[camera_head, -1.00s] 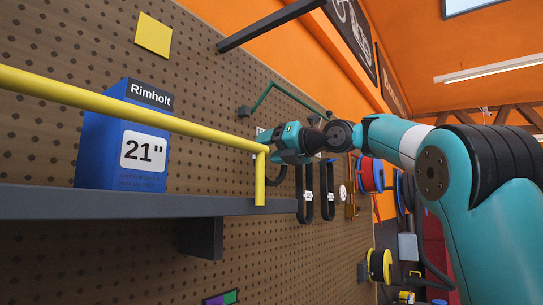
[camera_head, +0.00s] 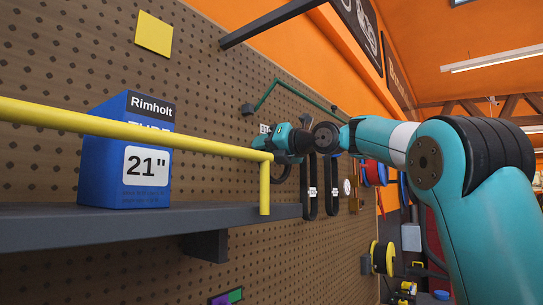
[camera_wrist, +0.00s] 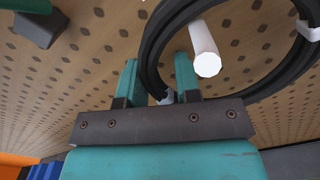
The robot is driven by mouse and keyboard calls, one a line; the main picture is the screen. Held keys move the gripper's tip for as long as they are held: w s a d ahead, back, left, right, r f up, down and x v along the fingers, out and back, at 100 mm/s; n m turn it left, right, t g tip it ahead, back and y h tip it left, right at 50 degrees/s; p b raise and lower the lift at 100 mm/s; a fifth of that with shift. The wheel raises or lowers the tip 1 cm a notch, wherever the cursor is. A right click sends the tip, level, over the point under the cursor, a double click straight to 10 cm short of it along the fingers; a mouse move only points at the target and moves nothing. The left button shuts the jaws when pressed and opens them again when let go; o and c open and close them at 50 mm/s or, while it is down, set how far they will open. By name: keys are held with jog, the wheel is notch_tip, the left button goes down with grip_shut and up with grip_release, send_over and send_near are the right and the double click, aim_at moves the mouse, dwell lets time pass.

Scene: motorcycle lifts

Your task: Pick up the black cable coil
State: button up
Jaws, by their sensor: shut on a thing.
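The black cable coil (camera_wrist: 151,48) is a thick ring with white ties, seen large in the wrist view in front of the pegboard. A white peg (camera_wrist: 204,50) pokes through the inside of the ring. My gripper (camera_wrist: 160,88) is shut on the lower left part of the coil, near one white tie, with a teal finger on either side. In the head view my gripper (camera_head: 281,140) is at the pegboard beyond the shelf end, and part of the dark coil (camera_head: 281,174) shows below it.
A yellow rail (camera_head: 150,137) runs above the grey shelf (camera_head: 120,228), which holds a blue 21" box (camera_head: 105,165). Black loops (camera_head: 313,190) hang just right of my gripper. A green bar (camera_head: 288,87) sticks out above. Spools hang farther right.

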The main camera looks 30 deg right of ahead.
jog(key=shift+r, duration=0.2)
jog(key=shift+r, duration=0.45)
jog(key=shift+s+d+b, duration=0.2)
jog(key=shift+s+b, duration=0.15)
jog(key=shift+b, duration=0.35)
jog(key=b+v, duration=0.2)
jog(key=v, duration=1.5)
jog(key=shift+r, duration=0.25)
